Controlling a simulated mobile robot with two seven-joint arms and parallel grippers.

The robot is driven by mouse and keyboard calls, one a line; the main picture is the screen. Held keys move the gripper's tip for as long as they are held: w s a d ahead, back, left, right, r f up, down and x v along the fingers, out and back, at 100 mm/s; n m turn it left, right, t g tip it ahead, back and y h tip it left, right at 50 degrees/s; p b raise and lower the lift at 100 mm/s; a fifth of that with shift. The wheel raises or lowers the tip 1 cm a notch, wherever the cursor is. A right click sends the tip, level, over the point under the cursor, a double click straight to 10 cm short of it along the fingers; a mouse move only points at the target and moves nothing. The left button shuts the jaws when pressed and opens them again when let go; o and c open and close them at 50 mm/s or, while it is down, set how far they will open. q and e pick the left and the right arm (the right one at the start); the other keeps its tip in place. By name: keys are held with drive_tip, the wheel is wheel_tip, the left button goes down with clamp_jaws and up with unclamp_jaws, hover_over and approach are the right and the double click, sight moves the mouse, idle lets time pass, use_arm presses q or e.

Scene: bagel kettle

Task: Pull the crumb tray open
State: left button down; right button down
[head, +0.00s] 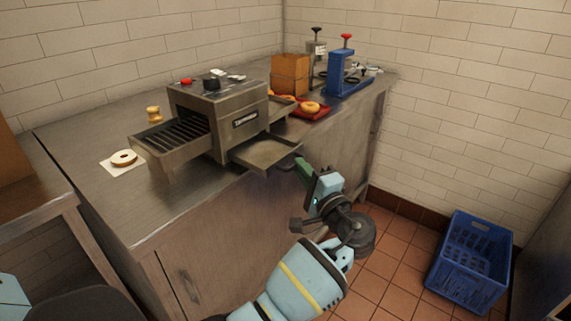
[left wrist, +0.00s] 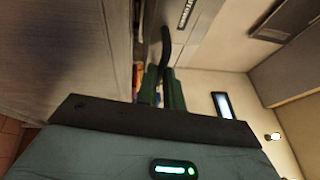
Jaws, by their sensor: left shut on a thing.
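The steel conveyor toaster (head: 218,112) stands on the counter. Its crumb tray (head: 268,153), a shallow metal pan, sticks out of the toaster's front low down, past the counter's front edge. My left gripper (head: 303,166) is at the tray's right outer corner, with its green fingers shut on the tray's dark handle. In the left wrist view the dark curved handle (left wrist: 166,45) runs between the two green fingers (left wrist: 163,88). The exact contact is small in the head view. My right gripper is not in view.
A bagel (head: 123,157) lies on white paper left of the toaster. A red tray (head: 322,113) with a bagel, a wooden box (head: 290,75) and a blue press (head: 345,80) stand at the right. A blue crate (head: 468,262) sits on the floor.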

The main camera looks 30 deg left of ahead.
use_arm(q)
drive_tip(key=shift+d, duration=0.35)
drive_tip(key=c, duration=1.8)
unclamp_jaws()
drive_tip(key=v, duration=0.7)
drive_tip(key=shift+s+d+b, duration=0.25)
drive_tip(key=shift+d+b, duration=0.05)
drive_tip(key=shift+b, duration=0.15)
drive_tip(key=shift+f, duration=0.2)
